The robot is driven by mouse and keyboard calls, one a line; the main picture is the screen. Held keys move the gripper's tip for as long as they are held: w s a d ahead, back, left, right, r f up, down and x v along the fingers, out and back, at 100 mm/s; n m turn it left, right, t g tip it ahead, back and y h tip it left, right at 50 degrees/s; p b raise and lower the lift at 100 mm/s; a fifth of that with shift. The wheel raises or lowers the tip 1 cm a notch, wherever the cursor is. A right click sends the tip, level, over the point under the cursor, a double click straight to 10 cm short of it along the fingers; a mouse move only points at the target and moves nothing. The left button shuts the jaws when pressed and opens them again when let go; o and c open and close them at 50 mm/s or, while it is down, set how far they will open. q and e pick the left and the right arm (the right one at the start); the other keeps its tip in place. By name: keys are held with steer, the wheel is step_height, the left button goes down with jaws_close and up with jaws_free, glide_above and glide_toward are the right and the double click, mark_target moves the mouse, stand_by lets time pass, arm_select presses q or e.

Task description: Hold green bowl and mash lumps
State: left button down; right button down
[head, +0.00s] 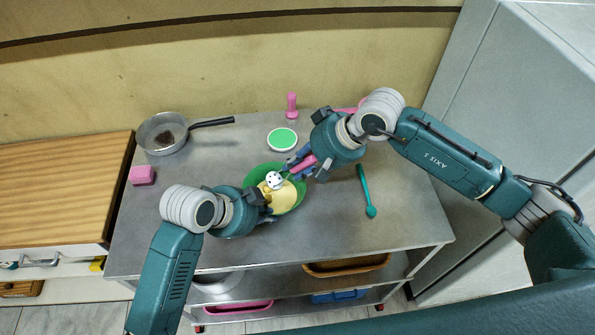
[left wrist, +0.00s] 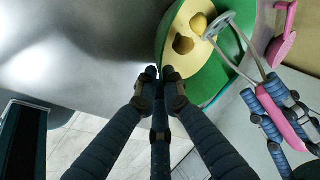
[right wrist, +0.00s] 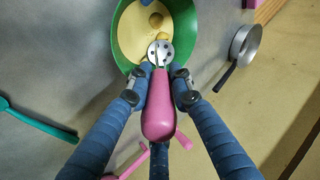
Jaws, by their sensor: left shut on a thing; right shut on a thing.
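The green bowl (head: 301,201) stands on the metal table and holds a pale yellow mash (right wrist: 130,30) with brownish lumps (right wrist: 156,20). The lumps also show in the left wrist view (left wrist: 199,24). My left gripper (left wrist: 161,73) is shut on the bowl's rim, at its left side in the head view. My right gripper (right wrist: 160,75) is shut on the pink handle (right wrist: 158,115) of the masher. The masher's perforated metal head (head: 274,180) is over the bowl, next to the lumps; whether it touches the mash I cannot tell.
A pan (head: 163,133) with dark contents and a pink sponge (head: 142,175) are at the table's left. A green-topped white disc (head: 282,139) and a pink upright object (head: 292,105) are behind the bowl. A teal spoon (head: 366,190) lies to the right. The table's front right is clear.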

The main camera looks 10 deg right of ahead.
steer(key=shift+d+f, duration=0.1)
steer(key=shift+d, duration=0.4)
steer(key=shift+s+a+r, duration=0.15)
steer(key=shift+s+a, duration=0.05)
steer(key=shift+s, duration=0.8)
steer(key=shift+s+a+r, duration=0.15)
steer(key=shift+s, duration=2.9)
steer(key=shift+w+a+f, duration=0.1)
steer(key=shift+w+a, duration=0.05)
steer(key=shift+w, duration=2.45)
steer(key=shift+w+d, duration=0.15)
steer(key=shift+w, duration=0.65)
steer(key=shift+w+d, duration=0.15)
steer(key=shift+w, duration=0.6)
steer(key=shift+r, duration=3)
